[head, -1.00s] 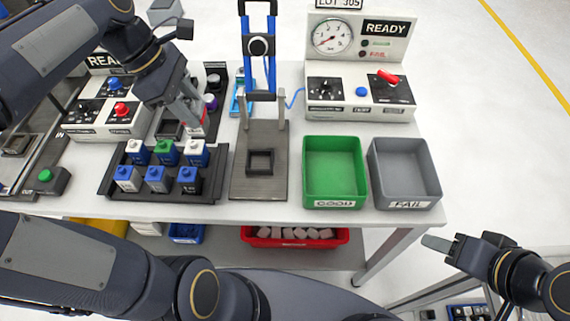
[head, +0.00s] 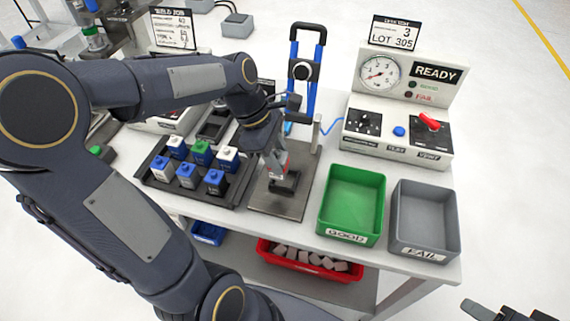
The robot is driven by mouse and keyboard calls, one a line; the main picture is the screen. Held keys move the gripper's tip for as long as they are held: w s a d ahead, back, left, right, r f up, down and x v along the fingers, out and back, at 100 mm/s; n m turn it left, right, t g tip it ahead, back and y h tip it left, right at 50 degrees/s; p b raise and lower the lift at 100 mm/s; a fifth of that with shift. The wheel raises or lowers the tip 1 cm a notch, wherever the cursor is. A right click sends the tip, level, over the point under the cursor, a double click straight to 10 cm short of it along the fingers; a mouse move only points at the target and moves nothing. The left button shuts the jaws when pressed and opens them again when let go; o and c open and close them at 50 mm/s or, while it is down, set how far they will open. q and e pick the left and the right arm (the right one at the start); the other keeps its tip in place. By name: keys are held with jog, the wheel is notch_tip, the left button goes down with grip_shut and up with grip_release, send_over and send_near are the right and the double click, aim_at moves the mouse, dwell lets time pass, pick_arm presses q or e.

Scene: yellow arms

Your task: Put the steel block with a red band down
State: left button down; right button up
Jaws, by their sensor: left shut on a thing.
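My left gripper (head: 274,166) reaches in from the left and is shut on the steel block with a red band (head: 284,164). The block shows only in part, with a little red beside the fingers. It is over the dark square nest (head: 288,186) on the steel fixture plate (head: 267,204). I cannot tell whether the block touches the nest. My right gripper (head: 486,312) is cut off at the lower right corner, away from the table, and its jaws are unclear.
A rack (head: 172,186) of blue, green and white capped blocks stands left of the plate. A blue-railed press (head: 312,85) rises behind it. The green tray (head: 352,200) and grey tray (head: 424,215) stand to the right, the READY panel (head: 398,133) behind them.

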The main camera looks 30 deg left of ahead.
aim_at(284, 157)
pick_arm(q)
jog(key=w+f, duration=0.3)
jog(key=shift+a+f, duration=0.1)
jog(key=shift+f, duration=0.2)
jog(key=shift+w+f, duration=0.2)
jog(key=shift+f, duration=1.55)
jog(key=shift+f, duration=0.15)
jog(key=c, duration=0.9)
grip_release()
